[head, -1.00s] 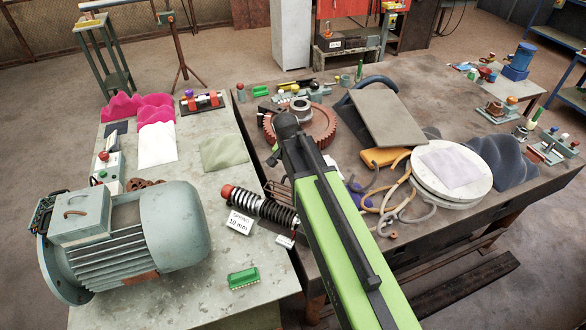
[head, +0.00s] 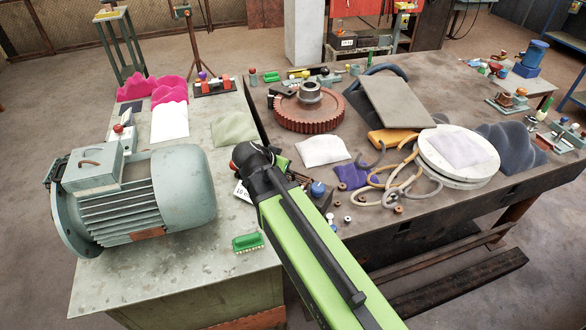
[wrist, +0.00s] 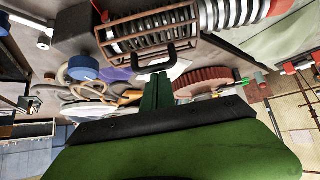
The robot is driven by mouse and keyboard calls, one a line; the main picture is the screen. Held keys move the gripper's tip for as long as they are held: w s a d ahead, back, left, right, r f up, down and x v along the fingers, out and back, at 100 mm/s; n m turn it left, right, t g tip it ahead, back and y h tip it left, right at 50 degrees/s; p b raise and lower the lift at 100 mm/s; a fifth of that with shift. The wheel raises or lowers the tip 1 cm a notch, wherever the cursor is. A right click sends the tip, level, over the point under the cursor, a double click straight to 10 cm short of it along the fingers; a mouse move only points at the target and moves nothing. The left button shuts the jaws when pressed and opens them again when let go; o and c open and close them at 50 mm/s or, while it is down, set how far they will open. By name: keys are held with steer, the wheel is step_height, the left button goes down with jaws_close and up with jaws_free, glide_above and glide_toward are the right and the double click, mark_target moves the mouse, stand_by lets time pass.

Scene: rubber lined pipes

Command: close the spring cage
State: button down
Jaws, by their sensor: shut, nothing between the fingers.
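The spring cage (wrist: 118,42), a brown wire frame, shows at the top of the wrist view, with coils of the spring (wrist: 225,12) behind its bars and running out to the right. A black U-shaped handle (wrist: 190,44) sits at the cage's near edge. My gripper (wrist: 157,78) is shut and empty, its green fingers pointing at the handle; I cannot tell whether they touch it. Whether the cage stands open or shut is unclear.
On the right table are a red gear (head: 308,112), looped hoses (head: 385,190), a blue knob (head: 317,189) and a round white plate (head: 458,160).

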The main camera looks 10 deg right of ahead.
steer(key=shift+s+a+f, duration=0.35)
steer(key=shift+s+a, duration=0.1)
steer(key=shift+s+a+f+b, duration=0.2)
steer(key=shift+f+b, duration=0.25)
steer(key=shift+f, duration=0.1)
steer(key=shift+s+r, duration=0.15)
steer(key=shift+r, duration=0.1)
steer(key=shift+d+r+p, duration=0.1)
steer(key=shift+p, duration=0.2)
steer(key=r+p, duration=0.1)
steer(key=w+r+p, duration=0.1)
steer(key=r+p, duration=0.1)
steer(key=d+r+p, duration=0.1)
steer(key=shift+w+d+r, duration=0.1)
steer(key=shift+w+r, duration=0.2)
steer(key=shift+w, duration=0.1)
steer(key=s+a+r+p, duration=0.1)
steer(key=s+a, duration=0.4)
steer(key=s, duration=0.3)
steer(key=shift+a+p, duration=0.3)
steer(key=shift+a, duration=0.05)
steer(key=shift+d, duration=0.1)
